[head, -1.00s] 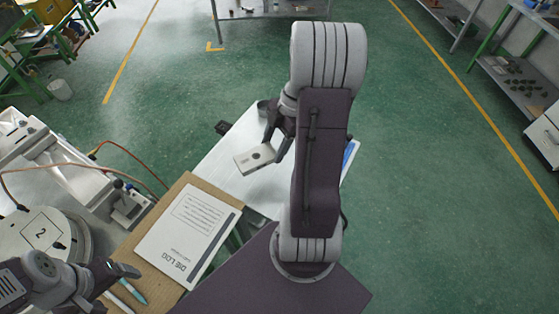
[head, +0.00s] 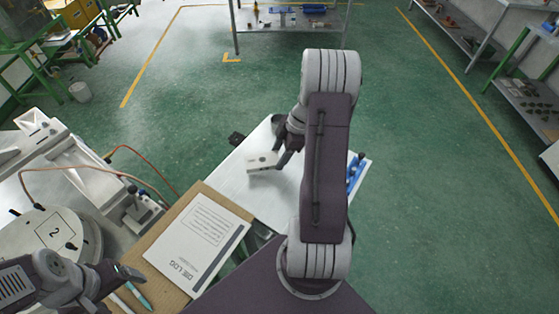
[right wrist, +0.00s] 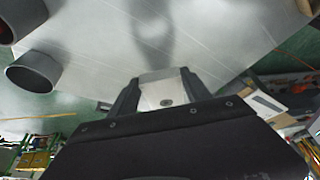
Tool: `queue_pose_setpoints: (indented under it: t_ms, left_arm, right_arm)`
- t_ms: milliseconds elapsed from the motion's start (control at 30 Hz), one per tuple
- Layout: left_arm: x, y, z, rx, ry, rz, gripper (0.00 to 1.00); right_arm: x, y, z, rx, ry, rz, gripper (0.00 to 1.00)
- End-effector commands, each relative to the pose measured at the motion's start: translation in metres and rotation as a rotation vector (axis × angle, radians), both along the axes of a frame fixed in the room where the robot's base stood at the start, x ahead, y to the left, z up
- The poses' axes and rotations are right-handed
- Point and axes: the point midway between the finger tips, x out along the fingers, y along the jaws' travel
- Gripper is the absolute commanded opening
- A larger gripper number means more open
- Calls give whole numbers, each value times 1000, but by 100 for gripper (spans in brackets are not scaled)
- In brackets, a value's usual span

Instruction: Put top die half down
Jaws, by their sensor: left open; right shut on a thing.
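The top die half (head: 264,161) is a small light grey block with a dark hole in its face. My right gripper (head: 280,157) is shut on it over the white table (head: 232,180). The right wrist view also shows the die half (right wrist: 160,90) between the two dark fingers (right wrist: 158,95). A blurred dark shadow lies on the table past it; I cannot tell whether the block touches the surface. My left gripper (head: 125,275) is open and empty at the lower left, near the brown board.
The die log sheet (head: 200,243) lies on a brown board (head: 228,204). A round plate marked 2 (head: 50,238) is at the left. A blue thing (head: 355,172) sits at the table's right edge. Grey cylinders (right wrist: 34,71) stand on the table.

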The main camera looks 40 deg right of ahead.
Motion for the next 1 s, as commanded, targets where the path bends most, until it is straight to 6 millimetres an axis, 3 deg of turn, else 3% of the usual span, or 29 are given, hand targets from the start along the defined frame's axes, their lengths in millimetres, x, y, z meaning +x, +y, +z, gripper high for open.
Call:
queue_pose_setpoints:
  t_ms: [133, 333, 833, 867, 933, 1000]
  left_arm:
    - [0, 0, 2, 0, 0, 0, 82]
    - [0, 0, 8, 0, 0, 0, 82]
    - [0, 0, -2, 0, 0, 0, 82]
    - [0, 0, -1, 0, 0, 0, 82]
    - [0, 0, 0, 0, 0, 0, 82]
    - [0, 0, 0, 0, 0, 0, 82]
  right_arm:
    - [1, 1, -6, 3, 2, -1, 1]
    - [0, 1, -38, 2, 2, 0, 1]
    - [1, 0, -47, 0, 0, 0, 1]
    - [0, 0, -47, 0, 0, 0, 59]
    - [0, 0, -46, 0, 1, 0, 78]
    - [0, 0, -46, 0, 0, 0, 78]
